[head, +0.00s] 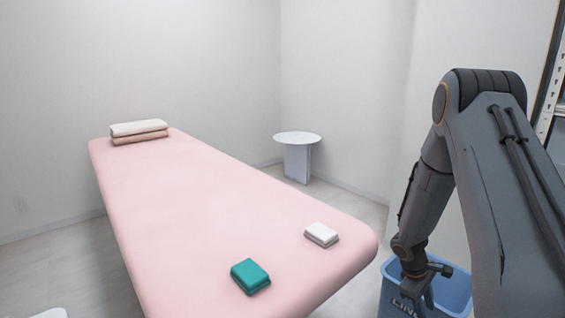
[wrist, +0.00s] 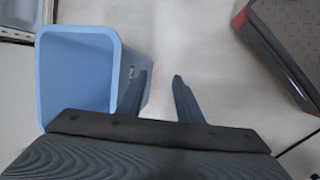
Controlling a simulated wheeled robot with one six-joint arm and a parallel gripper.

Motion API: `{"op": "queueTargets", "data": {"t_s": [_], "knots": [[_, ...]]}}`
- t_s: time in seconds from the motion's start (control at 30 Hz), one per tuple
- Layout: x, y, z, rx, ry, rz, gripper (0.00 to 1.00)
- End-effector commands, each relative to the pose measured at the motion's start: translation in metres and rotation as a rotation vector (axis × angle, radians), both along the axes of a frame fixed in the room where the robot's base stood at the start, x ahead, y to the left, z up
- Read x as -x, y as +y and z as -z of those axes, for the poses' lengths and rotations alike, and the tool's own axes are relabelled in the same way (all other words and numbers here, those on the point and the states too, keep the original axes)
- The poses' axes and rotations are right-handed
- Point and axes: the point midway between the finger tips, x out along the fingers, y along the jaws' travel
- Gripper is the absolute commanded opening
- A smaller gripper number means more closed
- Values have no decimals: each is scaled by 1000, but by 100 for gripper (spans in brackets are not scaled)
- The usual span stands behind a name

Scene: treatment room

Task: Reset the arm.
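My arm extends down the right side of the head view, bent at the elbow. My gripper (head: 418,290) points down at the blue bin, in front of its near side in the picture. In the wrist view my gripper (wrist: 158,80) is open, with its two fingers apart and nothing between them. The left finger overlaps the right side of the blue bin (wrist: 136,98); the right finger is over bare floor. The bin also shows in the head view (head: 455,290), with lettering partly hidden by my gripper. Its visible inside looks empty.
A pink treatment table (head: 190,220) holds a teal folded item (head: 250,276), a white one (head: 321,234) and folded towels (head: 138,131) at the far end. A small round side table (head: 297,138) stands by the wall. A metal shelf (head: 550,100) is at the right edge.

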Motion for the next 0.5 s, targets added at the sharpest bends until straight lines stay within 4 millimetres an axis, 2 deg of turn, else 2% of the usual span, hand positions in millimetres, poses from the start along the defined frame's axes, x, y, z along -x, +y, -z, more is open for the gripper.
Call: {"op": "queueTargets", "data": {"t_s": [0.33,0.5], "knots": [[-1,22,-38,-1,-26,41,33],[1,42,-65,-7,-46,69,33]]}}
